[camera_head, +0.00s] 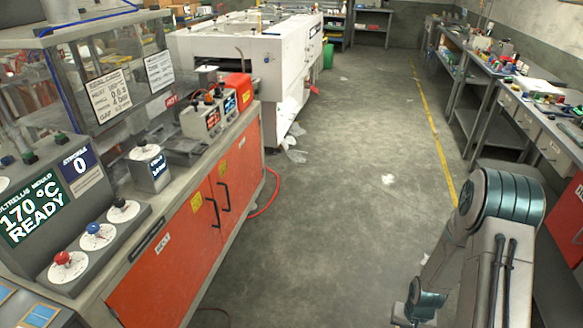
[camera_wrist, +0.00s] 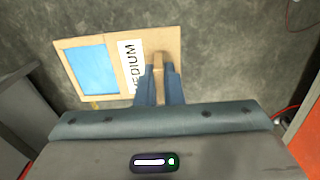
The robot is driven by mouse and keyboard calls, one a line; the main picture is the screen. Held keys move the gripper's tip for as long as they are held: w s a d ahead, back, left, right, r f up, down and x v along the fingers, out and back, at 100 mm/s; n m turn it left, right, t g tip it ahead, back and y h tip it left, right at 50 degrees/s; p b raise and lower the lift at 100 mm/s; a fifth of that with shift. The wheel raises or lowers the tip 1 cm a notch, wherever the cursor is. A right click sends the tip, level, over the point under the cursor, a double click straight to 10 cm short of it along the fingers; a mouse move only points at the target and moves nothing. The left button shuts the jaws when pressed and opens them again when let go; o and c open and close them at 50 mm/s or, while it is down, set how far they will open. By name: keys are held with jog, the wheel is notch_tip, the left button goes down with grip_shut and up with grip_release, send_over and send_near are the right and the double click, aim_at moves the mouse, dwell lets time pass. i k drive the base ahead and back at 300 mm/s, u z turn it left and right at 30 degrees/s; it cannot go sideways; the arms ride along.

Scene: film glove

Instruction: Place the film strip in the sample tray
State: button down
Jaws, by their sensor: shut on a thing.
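In the wrist view my gripper (camera_wrist: 159,80) is shut on a tan card-framed film strip (camera_wrist: 90,68). The strip has a blue film window at its left and a white label reading "MEDIUM". The fingers grip a tan tab at the strip's lower right part, and the strip hangs over the grey floor, clear of any surface. In the head view my arm shows at the lower right, but the gripper and the held strip are not in view. I cannot make out a sample tray in either view.
An orange-doored machine bench (camera_head: 187,225) with dials and a "170 °C READY" display stands at left. Blue tan-edged pieces (camera_head: 40,316) lie at its lower left corner. A white machine (camera_head: 245,55) stands behind. A workbench (camera_head: 530,105) lines the right. The floor between is open.

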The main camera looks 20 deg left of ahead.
aim_at(180, 145)
jog(key=i, duration=1.3)
jog(key=u, duration=0.8)
jog(key=i, duration=0.85)
jog(key=u, duration=0.9)
